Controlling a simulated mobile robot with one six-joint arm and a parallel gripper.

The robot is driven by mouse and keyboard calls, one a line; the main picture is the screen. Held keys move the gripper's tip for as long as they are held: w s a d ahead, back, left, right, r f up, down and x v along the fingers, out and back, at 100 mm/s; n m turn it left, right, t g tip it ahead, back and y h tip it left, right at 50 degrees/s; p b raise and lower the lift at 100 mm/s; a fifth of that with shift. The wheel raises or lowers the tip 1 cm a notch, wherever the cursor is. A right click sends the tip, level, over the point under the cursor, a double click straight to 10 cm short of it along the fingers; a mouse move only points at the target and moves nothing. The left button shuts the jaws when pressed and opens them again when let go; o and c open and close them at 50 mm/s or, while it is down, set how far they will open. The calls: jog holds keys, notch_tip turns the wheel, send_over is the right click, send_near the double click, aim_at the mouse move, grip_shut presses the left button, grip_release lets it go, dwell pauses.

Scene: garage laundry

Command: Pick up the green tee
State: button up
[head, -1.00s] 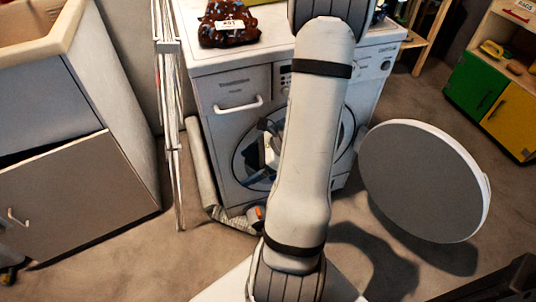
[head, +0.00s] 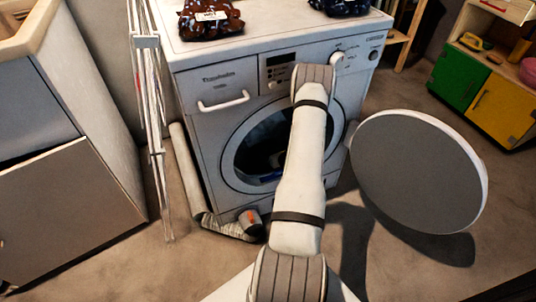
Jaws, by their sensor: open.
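I cannot make out a green tee in the head view. The front-loading washing machine (head: 222,122) stands ahead with its round door (head: 415,168) swung open to the right. Its drum opening (head: 262,140) is dark inside, with a small bluish patch low in it that is too unclear to name. My arm reaches up the middle of the picture to the front of the machine, across the right part of the opening. My gripper is hidden behind the arm, so its place relative to any cloth cannot be seen.
Two patterned bundles, one brown-red with a label (head: 210,19) and one dark blue (head: 338,6), lie on the machine. A folded rack (head: 150,110) and a grey roll (head: 188,172) stand left, near a cabinet (head: 65,210). A green-and-yellow cupboard (head: 480,90) stands far right.

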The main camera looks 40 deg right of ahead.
aim_at(269, 143)
jog(key=b+x, duration=0.2)
jog(key=x, duration=0.3)
jog(key=shift+s+d+f, duration=0.1)
jog(key=shift+d+f, duration=0.1)
jog(key=shift+w+d+f+b, duration=0.1)
jog(key=shift+w+b, duration=0.25)
jog(key=shift+w, duration=0.15)
jog(key=shift+c, duration=0.4)
jog(key=c, duration=1.4)
